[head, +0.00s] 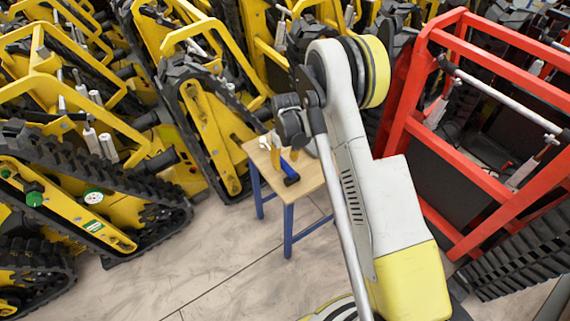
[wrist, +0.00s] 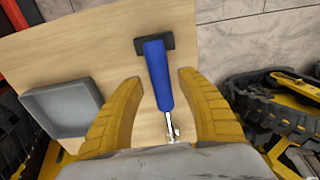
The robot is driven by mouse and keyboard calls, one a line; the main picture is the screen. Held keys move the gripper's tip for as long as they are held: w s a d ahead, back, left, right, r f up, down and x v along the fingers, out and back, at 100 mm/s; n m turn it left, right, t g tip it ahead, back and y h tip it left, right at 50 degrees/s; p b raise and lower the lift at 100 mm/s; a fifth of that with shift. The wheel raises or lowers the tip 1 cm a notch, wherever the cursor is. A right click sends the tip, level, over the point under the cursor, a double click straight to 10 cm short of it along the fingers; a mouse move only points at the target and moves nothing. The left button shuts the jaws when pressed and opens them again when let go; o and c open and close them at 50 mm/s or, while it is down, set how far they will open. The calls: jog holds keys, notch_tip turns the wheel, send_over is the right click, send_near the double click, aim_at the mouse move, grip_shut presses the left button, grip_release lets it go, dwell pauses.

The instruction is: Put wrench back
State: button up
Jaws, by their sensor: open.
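A tool with a blue handle (wrist: 160,75) lies on the wooden top of a small table (wrist: 100,45). A bright metal piece (wrist: 171,126) shows at the handle's near end and looks like the wrench's jaw, partly hidden by my gripper. A black block (wrist: 154,44) is at the handle's far end; I cannot tell if it is part of the tool. The blue handle also shows in the head view (head: 288,168). My gripper (wrist: 160,82) is open, with one yellow finger on each side of the handle. In the head view my gripper (head: 283,157) is low over the table.
A grey square tray (wrist: 65,106) sits on the table left of my gripper. The table has blue legs (head: 288,232). Yellow tracked carriers (head: 205,130) crowd the left and back. A red-framed carrier (head: 455,165) stands at the right. The floor (head: 215,260) in front is clear.

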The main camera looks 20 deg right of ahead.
jog(key=s+r+t+p, duration=0.1)
jog(key=s+r, duration=0.2)
jog(key=r, duration=0.7)
jog(key=s+r+m+t+p, duration=0.1)
jog(key=s+r, duration=0.2)
jog(key=r, duration=0.7)
jog(key=s+r+t+p, duration=0.1)
jog(key=s+r, duration=0.3)
jog(key=r, duration=0.6)
jog(key=s+r+m+t, duration=0.1)
jog(key=s+r+t, duration=0.1)
jog(key=s, duration=0.8)
jog(key=s+r+m+t, duration=0.1)
jog(key=s+r, duration=0.3)
jog(key=s, duration=0.5)
jog(key=shift+s+m+t, duration=0.3)
jog(key=shift+s+t, duration=0.05)
jog(key=shift+t, duration=0.15)
